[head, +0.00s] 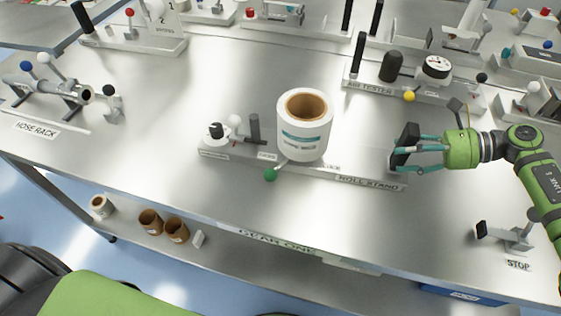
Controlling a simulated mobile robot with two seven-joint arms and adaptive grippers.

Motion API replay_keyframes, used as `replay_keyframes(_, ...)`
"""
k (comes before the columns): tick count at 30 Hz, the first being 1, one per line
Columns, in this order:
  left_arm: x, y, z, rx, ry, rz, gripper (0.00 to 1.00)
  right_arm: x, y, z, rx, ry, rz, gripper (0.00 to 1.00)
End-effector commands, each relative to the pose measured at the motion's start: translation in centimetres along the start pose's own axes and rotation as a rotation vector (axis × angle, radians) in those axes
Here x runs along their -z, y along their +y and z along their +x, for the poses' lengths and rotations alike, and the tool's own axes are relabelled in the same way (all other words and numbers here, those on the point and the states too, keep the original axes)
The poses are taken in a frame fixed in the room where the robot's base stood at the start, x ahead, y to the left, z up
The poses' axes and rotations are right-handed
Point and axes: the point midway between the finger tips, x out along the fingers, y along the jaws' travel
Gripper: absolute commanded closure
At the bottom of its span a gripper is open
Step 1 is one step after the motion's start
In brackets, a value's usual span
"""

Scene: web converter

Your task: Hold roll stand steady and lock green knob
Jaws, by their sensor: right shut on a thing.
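The roll stand (360,177) is a low grey base on the metal table, labelled ROLL STAND at its right front. A white roll (303,130) with a brown core stands upright on it. The green knob (270,174) sits on a short lever at the front edge of the base, left of the roll. My right gripper (402,153) comes in from the right, its fingers around a dark upright block (406,146) at the right end of the stand. Exact finger contact is hard to see. My left gripper is not in view.
A black post and small knobs (217,131) stand on the base's left part. A hose rack (52,90) is at left, an air tester (391,85) behind, and a STOP lever (508,236) at right front.

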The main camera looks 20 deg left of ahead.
Motion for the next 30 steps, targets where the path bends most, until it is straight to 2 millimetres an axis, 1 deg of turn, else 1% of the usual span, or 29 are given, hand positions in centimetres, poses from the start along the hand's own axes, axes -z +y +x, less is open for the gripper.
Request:
replay_keyframes(6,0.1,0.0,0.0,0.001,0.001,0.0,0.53,0.0,0.0,0.0,-0.001,0.001,0.003,1.0)
replay_keyframes(7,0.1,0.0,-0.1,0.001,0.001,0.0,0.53,-0.8,-0.2,-0.1,0.003,-0.016,-0.005,1.0)
replay_keyframes(30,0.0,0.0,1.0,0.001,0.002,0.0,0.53,0.0,-0.1,0.1,0.001,-0.01,-0.001,1.0)
